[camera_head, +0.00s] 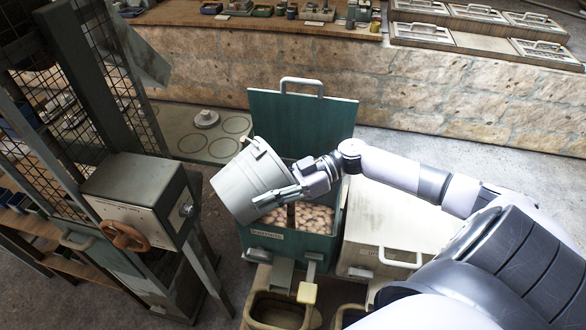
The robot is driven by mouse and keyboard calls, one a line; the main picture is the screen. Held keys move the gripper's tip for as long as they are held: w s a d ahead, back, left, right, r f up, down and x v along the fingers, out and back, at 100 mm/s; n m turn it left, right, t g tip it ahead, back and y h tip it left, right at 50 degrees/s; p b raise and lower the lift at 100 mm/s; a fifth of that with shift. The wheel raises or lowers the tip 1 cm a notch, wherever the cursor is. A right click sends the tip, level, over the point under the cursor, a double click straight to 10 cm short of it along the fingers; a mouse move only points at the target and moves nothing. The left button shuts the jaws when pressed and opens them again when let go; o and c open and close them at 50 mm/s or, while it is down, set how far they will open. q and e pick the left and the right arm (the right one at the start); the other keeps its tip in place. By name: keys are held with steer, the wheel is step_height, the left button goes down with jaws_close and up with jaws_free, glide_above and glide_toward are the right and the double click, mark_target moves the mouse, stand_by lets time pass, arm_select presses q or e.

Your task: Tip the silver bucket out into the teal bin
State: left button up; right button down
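The silver bucket (240,186) is held tilted in the air, in front of and overlapping the left side of the teal bin (262,242). The bin's lid (300,122) stands open at the back, and many pale brown, rounded pieces (316,217) lie inside. My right gripper (284,194) reaches in from the right with its fingers at the bucket's right side, and appears shut on it. The bucket's inside is hidden, so I cannot tell what it holds. My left gripper is not in view.
A pale lidded bin (382,230) stands right of the teal bin. A metal cabinet with a brown handwheel (125,237) and a mesh frame stand close at left. Tan tubs (277,310) sit in front. A low stone wall (420,98) runs behind, with open floor before it.

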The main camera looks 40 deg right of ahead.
mark_target(283, 186)
steer(key=shift+d+f+y+b, duration=0.5)
steer(key=shift+d+y+b, duration=0.3)
steer(key=shift+b, duration=0.45)
stand_by(1.2)
steer(key=shift+d+r+y+b, duration=0.45)
steer(key=shift+d+r+y, duration=0.25)
steer(key=shift+d, duration=0.1)
stand_by(2.2)
steer(key=shift+d+r+y+b, duration=0.35)
steer(key=shift+d+y+b, duration=0.25)
steer(key=shift+d+y, duration=0.15)
stand_by(1.8)
